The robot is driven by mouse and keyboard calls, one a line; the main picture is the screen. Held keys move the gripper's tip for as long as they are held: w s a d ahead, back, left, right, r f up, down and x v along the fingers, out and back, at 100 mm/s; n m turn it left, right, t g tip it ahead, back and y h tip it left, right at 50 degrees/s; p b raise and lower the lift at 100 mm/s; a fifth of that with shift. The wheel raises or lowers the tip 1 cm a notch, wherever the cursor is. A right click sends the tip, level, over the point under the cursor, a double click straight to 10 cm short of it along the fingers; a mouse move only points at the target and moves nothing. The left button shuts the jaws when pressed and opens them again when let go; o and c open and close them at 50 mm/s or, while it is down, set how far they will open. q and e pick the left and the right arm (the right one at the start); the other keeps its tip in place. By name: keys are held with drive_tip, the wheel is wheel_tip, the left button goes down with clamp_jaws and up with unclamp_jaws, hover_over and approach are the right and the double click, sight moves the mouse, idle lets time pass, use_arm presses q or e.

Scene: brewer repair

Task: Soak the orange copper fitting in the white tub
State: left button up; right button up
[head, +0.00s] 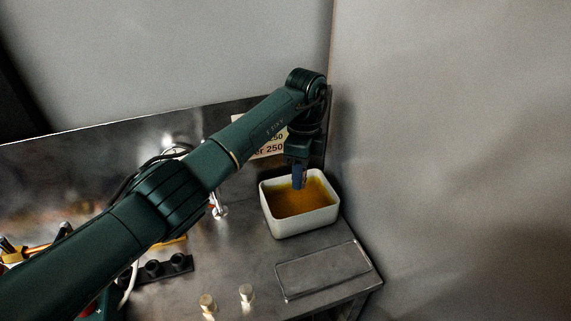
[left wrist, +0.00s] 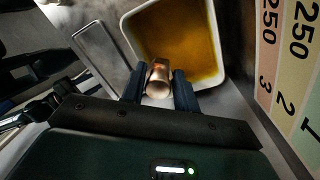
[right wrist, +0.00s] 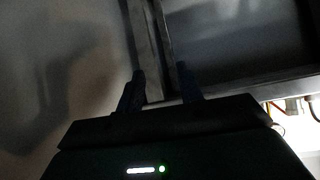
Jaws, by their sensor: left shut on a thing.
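The white tub (head: 301,226) stands at the back right of the steel bench, with amber liquid (head: 312,198) in it. It also shows in the left wrist view (left wrist: 131,37). My left gripper (head: 299,181) points down over the tub. In the left wrist view, its fingers (left wrist: 158,92) are shut on the orange copper fitting (left wrist: 158,78), a short shiny tube. The fitting appears over the liquid; I cannot tell whether it touches it. The head view hides the fitting behind the gripper. My right gripper (right wrist: 160,92) shows in the right wrist view with its fingers apart and nothing between them.
A flat rectangular tray (head: 322,270) lies in front of the tub. Two small pale cylinders (head: 247,293) stand near the front. A black holder with round holes (head: 153,270) is to the left. A wall closes the right side, and a number chart (left wrist: 292,50) is behind the tub.

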use_arm(q)
drive_tip(key=shift+w+d+n, duration=0.25)
drive_tip(key=shift+d+n, duration=0.05)
drive_tip(key=shift+n, duration=0.4)
drive_tip(key=shift+f+b, duration=0.55)
drive_tip(key=shift+f, duration=0.15)
wheel_tip(320, 180, down, 5)
drive_tip(key=b, duration=0.4)
drive_tip(key=shift+f+b, duration=0.8)
drive_tip(key=shift+f, duration=0.1)
drive_tip(key=shift+f+b, duration=0.8)
drive_tip(key=shift+f, duration=0.5)
use_arm(e)
drive_tip(key=w+a+f, duration=0.1)
drive_tip(key=a+f+t+y, duration=0.1)
drive_tip(key=shift+w+a+n+y, duration=0.3)
drive_tip(key=shift+w+n, duration=0.05)
drive_tip(key=shift+n, duration=0.05)
drive_tip(key=shift+d+f, duration=0.1)
drive_tip(key=shift+f, duration=0.05)
